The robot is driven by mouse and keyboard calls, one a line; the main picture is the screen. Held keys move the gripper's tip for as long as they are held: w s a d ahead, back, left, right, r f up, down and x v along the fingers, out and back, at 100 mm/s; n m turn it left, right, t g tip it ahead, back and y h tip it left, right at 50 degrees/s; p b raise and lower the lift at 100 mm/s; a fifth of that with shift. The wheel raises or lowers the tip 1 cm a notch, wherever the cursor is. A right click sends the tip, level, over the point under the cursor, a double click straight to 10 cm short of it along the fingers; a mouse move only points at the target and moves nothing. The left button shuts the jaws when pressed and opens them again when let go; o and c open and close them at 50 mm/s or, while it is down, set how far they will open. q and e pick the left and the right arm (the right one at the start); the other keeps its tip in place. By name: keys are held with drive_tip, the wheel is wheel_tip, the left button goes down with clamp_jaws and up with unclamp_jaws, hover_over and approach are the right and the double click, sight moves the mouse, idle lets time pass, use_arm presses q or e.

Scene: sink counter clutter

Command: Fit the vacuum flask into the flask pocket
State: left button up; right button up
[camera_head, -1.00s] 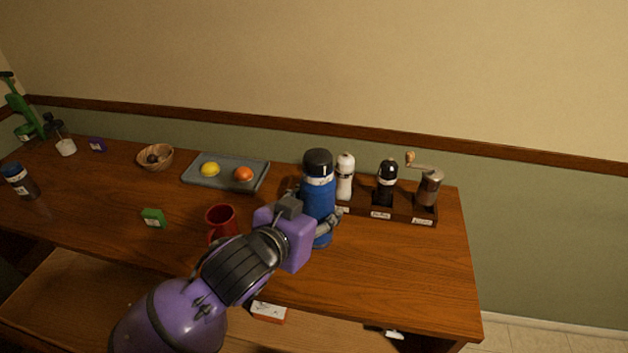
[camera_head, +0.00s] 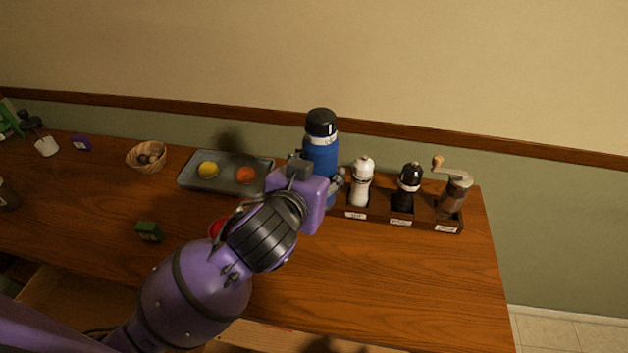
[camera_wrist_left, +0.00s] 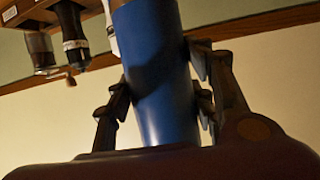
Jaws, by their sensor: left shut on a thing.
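The blue vacuum flask (camera_head: 320,152) with a black lid is upright in my left gripper (camera_head: 322,184). In the left wrist view the fingers (camera_wrist_left: 165,100) are on both sides of the blue body (camera_wrist_left: 160,70). The flask is at the left end of the dark wooden rack (camera_head: 381,216). The flask pocket is hidden behind my arm and the flask, and I cannot tell whether the flask's base is over it or inside it. My right gripper is not in view.
The rack holds a white shaker (camera_head: 361,184), a black shaker (camera_head: 408,186) and a hand-crank grinder (camera_head: 455,190). A grey tray (camera_head: 226,188) with a lemon and an orange is left of the flask. A red mug (camera_head: 217,228) is partly behind my arm. The right front counter is clear.

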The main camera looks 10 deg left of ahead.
use_arm(q)
drive_tip(key=w+a+f, duration=0.3)
drive_tip(key=w+f, duration=0.5)
drive_tip(key=w, duration=0.2)
drive_tip(key=shift+w+a+f, duration=0.15)
drive_tip(key=shift+w+a, duration=0.2)
drive_tip(key=shift+w, duration=0.05)
wheel_tip(320, 180, down, 3)
drive_tip(key=shift+s+f+b, duration=0.1)
drive_tip(key=shift+f+b, duration=0.1)
drive_tip(key=shift+b, duration=0.2)
drive_tip(key=shift+s+f, duration=0.25)
drive_tip(key=shift+f, duration=0.1)
clamp_jaws()
drive_tip(key=o, duration=1.2)
unclamp_jaws()
drive_tip(key=shift+f, duration=0.2)
drive_tip(key=o, duration=0.3)
drive_tip(key=shift+w, duration=0.2)
drive_tip(key=shift+o, duration=0.4)
drive_tip(key=shift+w, duration=0.15)
drive_tip(key=shift+r, duration=0.35)
drive_tip(key=shift+s+r, duration=0.2)
drive_tip(key=shift+s, duration=0.05)
drive_tip(key=v, duration=1.1)
drive_tip(key=shift+s+r, duration=0.15)
drive_tip(key=shift+r, duration=0.05)
drive_tip(key=shift+o, duration=0.6)
